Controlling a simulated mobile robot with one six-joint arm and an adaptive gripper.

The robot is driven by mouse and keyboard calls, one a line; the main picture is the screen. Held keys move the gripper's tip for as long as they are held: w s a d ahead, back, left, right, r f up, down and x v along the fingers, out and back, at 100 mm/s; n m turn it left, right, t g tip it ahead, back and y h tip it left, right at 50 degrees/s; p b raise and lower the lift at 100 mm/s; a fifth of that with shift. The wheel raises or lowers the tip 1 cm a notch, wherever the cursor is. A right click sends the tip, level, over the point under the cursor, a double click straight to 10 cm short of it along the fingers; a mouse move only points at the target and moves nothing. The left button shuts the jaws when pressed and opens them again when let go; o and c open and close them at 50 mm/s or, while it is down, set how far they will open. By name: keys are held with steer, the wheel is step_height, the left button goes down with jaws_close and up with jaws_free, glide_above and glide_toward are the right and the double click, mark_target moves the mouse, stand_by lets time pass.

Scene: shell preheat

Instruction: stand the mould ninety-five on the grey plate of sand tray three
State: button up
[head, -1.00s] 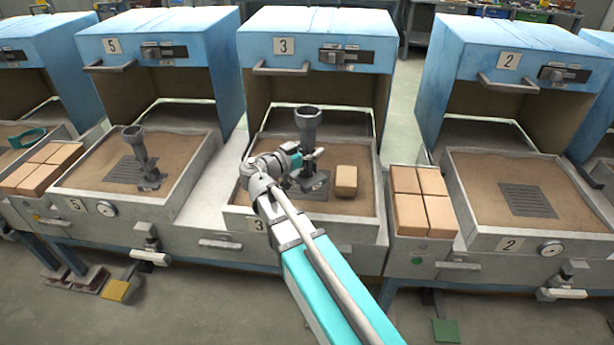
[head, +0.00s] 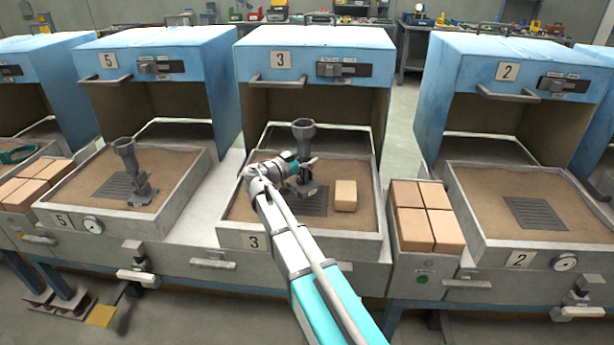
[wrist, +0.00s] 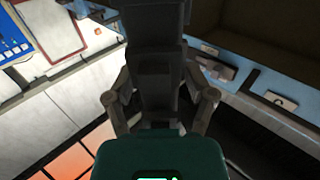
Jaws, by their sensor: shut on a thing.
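The mould (head: 304,138) is a dark grey upright piece with a funnel-shaped top and a wider foot. My gripper (head: 298,170) is shut on its stem from the left, above sand tray three (head: 310,241). The grey plate (head: 314,207) lies in the sand there, partly hidden by my arm and the mould. The mould's foot appears over the plate's far part; I cannot tell whether it touches. Its number is not readable. In the wrist view the mould (wrist: 154,65) is a dark column between the fingers.
A tan block (head: 345,196) lies right of the plate in tray three. A similar mould (head: 132,165) stands in tray five. Tray two's plate (head: 534,213) is bare. Tan bricks (head: 420,212) fill a bin between trays three and two. The blue hood (head: 318,62) stands open behind tray three.

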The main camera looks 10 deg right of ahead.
mark_target(308, 168)
steer(key=shift+w+d+f+b, duration=0.1)
steer(key=shift+w+f+b, duration=0.45)
steer(key=shift+w+f, duration=0.25)
steer(key=shift+w+f+b, duration=0.4)
steer(key=shift+f+b, duration=0.25)
steer(key=shift+f, duration=0.05)
steer(key=shift+f+b, duration=1.4)
steer(key=shift+f, duration=0.1)
steer(key=o, duration=1.3)
steer(key=shift+s, duration=0.1)
steer(key=shift+r, duration=0.2)
steer(key=v, duration=1.2)
